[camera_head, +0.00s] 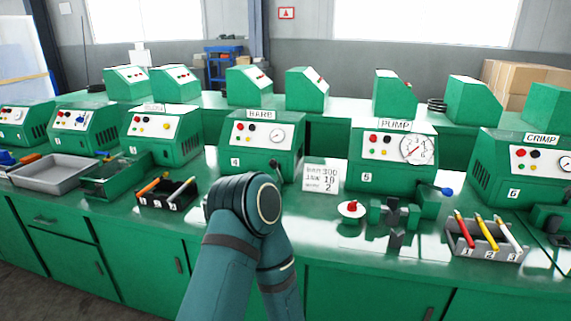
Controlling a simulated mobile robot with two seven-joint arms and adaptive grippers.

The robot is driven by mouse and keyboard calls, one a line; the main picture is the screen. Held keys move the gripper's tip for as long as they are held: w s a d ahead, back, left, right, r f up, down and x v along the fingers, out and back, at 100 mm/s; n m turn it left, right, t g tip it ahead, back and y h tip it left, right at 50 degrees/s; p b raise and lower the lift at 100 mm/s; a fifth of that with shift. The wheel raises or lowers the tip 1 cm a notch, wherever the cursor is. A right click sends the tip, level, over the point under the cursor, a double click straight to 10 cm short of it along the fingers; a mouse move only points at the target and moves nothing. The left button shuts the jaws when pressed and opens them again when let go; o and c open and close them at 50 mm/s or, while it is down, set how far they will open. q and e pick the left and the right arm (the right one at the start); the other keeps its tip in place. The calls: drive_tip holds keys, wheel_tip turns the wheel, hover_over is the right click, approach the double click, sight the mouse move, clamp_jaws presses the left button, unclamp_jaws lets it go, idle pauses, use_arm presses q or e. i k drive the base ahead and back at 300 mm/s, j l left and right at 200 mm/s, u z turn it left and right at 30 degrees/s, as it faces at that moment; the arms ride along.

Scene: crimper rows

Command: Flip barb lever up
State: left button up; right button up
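The green machine labelled BARB (262,143) stands on the bench, marked 4, with coloured buttons and a round gauge on its white panel. A small dark knob or lever end (275,164) shows at its lower right front; I cannot tell clearly which way it points. My teal arm (245,215) rises from the bottom in front of this machine, its rounded dark joint covering the bench area below it. Neither of my grippers can be seen, so their relation to the lever is hidden.
The PUMP machine (396,155) and a blue-knobbed lever (447,191) are to the right. A number card (320,178) stands between the machines. A black pen holder (168,197) is left of my arm; a pencil tray (486,245) is at right. Grey tray (55,170) lies far left.

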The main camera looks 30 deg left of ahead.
sight(273, 163)
drive_tip(key=i+l+u, duration=0.15)
drive_tip(key=i, duration=0.4)
drive_tip(key=i+l+u, duration=0.1)
drive_tip(key=i, duration=0.4)
drive_tip(key=u, duration=1.3)
drive_tip(key=i+l+z, duration=0.1)
drive_tip(key=l+z, duration=0.2)
